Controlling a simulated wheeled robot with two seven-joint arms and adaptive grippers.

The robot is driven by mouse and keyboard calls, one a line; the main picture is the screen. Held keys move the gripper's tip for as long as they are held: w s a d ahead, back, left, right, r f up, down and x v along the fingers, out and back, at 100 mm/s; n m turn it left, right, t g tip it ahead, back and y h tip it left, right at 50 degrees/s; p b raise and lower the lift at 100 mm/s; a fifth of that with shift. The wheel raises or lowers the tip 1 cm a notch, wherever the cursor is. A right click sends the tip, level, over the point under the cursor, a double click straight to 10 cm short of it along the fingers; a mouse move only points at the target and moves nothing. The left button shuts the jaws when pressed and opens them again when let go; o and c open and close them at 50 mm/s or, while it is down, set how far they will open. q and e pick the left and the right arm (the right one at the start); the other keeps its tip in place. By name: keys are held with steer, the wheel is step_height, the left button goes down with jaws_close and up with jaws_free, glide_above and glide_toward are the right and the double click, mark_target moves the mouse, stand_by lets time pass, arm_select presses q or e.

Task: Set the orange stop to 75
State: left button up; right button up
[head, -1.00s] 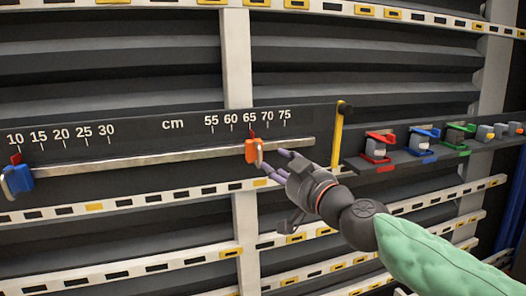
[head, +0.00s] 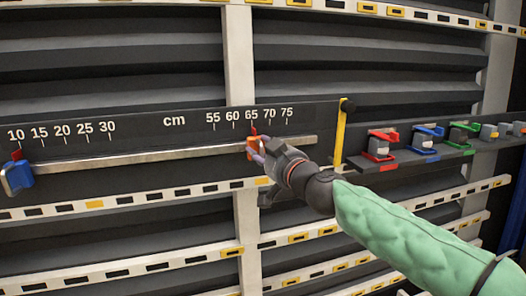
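The orange stop (head: 251,146) sits on the metal rail (head: 130,160) of the cm scale. Its red pointer is just below the 65 mark. The 75 mark (head: 287,112) is to its right. My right gripper (head: 263,152) is at the right side of the stop, with its fingers at the stop's handle. The fingers and the hand cover the handle, so I cannot tell whether they close on it. My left gripper is not in view.
A blue stop (head: 17,176) sits at the rail's left end near 10. A yellow upright bar (head: 339,135) stands past the rail's right end. A shelf with red (head: 380,146), blue (head: 426,138) and green (head: 462,134) clamps is at the right. The rail right of the stop is clear.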

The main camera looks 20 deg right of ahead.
jaws_close()
steer(key=d+b, duration=0.4)
steer(key=d, duration=0.5)
steer(key=shift+w+d+f+b, duration=0.25)
steer(key=shift+d+b, duration=0.05)
steer(key=shift+d, duration=0.05)
steer(key=shift+o, duration=1.2)
jaws_free()
steer(key=shift+o, duration=0.3)
steer(key=shift+d, duration=0.15)
steer(key=shift+r, duration=0.1)
